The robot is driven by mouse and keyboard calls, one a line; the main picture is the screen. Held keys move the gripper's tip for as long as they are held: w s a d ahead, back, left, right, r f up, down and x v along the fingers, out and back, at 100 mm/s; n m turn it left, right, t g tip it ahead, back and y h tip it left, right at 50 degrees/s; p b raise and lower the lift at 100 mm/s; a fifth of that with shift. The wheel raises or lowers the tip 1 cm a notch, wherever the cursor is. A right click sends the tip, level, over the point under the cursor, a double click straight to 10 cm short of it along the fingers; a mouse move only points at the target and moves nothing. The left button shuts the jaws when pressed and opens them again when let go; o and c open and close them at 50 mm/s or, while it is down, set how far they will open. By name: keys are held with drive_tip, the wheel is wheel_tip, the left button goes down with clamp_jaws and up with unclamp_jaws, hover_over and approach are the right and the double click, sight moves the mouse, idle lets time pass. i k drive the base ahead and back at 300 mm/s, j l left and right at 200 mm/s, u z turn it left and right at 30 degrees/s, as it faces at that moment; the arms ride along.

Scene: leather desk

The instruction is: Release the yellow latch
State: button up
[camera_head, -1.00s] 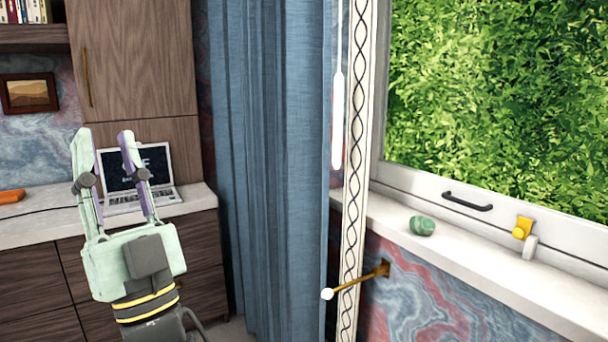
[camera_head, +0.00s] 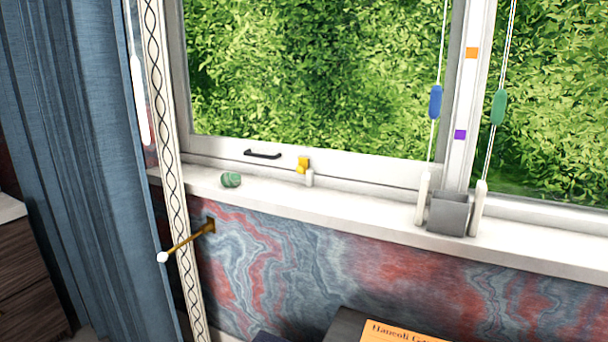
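The yellow latch (camera_head: 303,165) is a small yellow piece on the bottom rail of the left window frame, just above the white sill. A small pale peg (camera_head: 309,178) stands right beside it, at its lower right. A black handle (camera_head: 262,154) is on the same rail to the left of the latch. My gripper is out of this view, so its state and its distance from the latch do not show.
A green stone-like object (camera_head: 231,180) lies on the sill (camera_head: 370,215). A grey box (camera_head: 449,214) stands at the window post, near cords with blue (camera_head: 435,102) and green (camera_head: 498,107) pulls. A brass rod (camera_head: 187,242) juts from the wall. A blue curtain (camera_head: 75,150) hangs at left.

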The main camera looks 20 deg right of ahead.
sight(303, 162)
drive_tip(key=k+z, duration=0.15)
drive_tip(key=z, duration=1.05)
drive_tip(key=i+j+z, duration=0.1)
drive_tip(key=j+z, duration=0.15)
drive_tip(key=j, duration=0.2)
drive_tip(key=i+j+z, duration=0.1)
drive_tip(key=j+z, duration=0.15)
drive_tip(key=j, duration=0.2)
drive_tip(key=i+j, duration=0.35)
drive_tip(key=i, duration=0.1)
